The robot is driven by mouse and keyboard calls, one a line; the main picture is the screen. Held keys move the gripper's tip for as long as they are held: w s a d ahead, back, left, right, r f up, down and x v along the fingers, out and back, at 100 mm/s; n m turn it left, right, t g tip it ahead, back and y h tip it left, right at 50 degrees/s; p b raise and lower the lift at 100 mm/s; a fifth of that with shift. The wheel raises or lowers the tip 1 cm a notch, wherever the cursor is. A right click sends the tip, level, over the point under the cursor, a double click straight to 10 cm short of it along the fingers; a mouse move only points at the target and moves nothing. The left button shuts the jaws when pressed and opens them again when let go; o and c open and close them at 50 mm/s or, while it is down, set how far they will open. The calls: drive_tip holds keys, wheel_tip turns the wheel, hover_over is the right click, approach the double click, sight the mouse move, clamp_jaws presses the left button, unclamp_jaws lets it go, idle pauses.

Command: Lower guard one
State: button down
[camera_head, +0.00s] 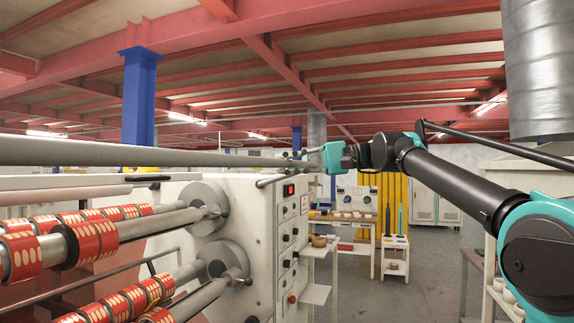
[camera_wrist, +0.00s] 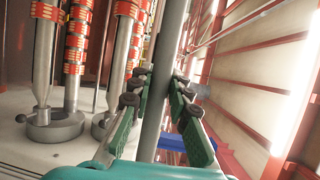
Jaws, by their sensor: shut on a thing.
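Guard one appears to be the long grey round bar (camera_head: 120,152), which runs level across the head view from the left edge, above the machine's rollers. My gripper (camera_head: 300,157) is at the bar's right end, with my arm reaching in from the right. In the wrist view the bar (camera_wrist: 164,70) passes between the two green-padded fingers of my gripper (camera_wrist: 157,95), which are shut on it. The exact finger contact is small in the head view. How the bar is joined to the machine is hidden.
Below the bar are metal rollers (camera_head: 135,228) with red and cream tape rolls (camera_head: 84,243). The white machine panel (camera_head: 262,225) with buttons and a red display stands under my gripper. A workbench (camera_head: 345,217) stands behind. Open floor (camera_head: 420,275) lies right of the machine.

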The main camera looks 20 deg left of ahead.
drive_tip(key=shift+f, duration=0.1)
drive_tip(key=shift+d+f+y, duration=0.25)
drive_tip(key=shift+f+y, duration=0.15)
drive_tip(key=shift+f, duration=0.4)
wheel_tip(320, 180, down, 16)
drive_tip(key=a+f+n+g+y, duration=0.1)
drive_tip(key=a+n+g+y, duration=0.1)
drive_tip(key=n+g+y, duration=0.3)
drive_tip(key=w+a+f+y, duration=0.1)
drive_tip(key=a+f, duration=1.2)
drive_tip(key=shift+w+a, duration=0.1)
